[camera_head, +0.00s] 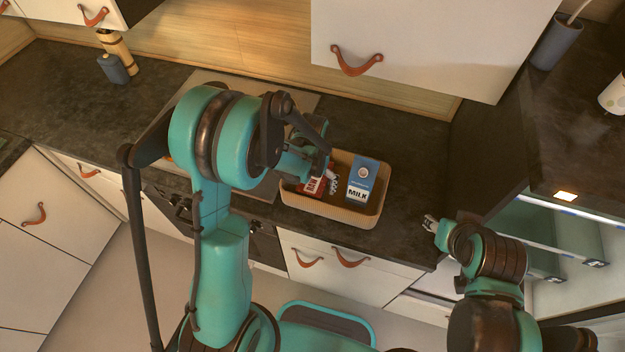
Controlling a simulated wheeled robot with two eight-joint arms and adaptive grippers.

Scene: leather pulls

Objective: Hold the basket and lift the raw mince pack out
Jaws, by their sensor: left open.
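The tan basket (332,211) stands on the dark counter near its front edge. A red pack with a white label (313,188), apparently the raw mince pack, lies in the left part of the basket, partly hidden by my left arm. My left gripper (333,184) is open, reaching down into the basket at the pack's right side. Whether it touches the pack cannot be told. My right gripper (430,223) is at the counter's front edge, to the right of the basket and apart from it; its fingers are too small to read.
A cabinet (420,45) hangs above the back of the counter. The counter (408,180) between the basket and the right-hand unit is clear.

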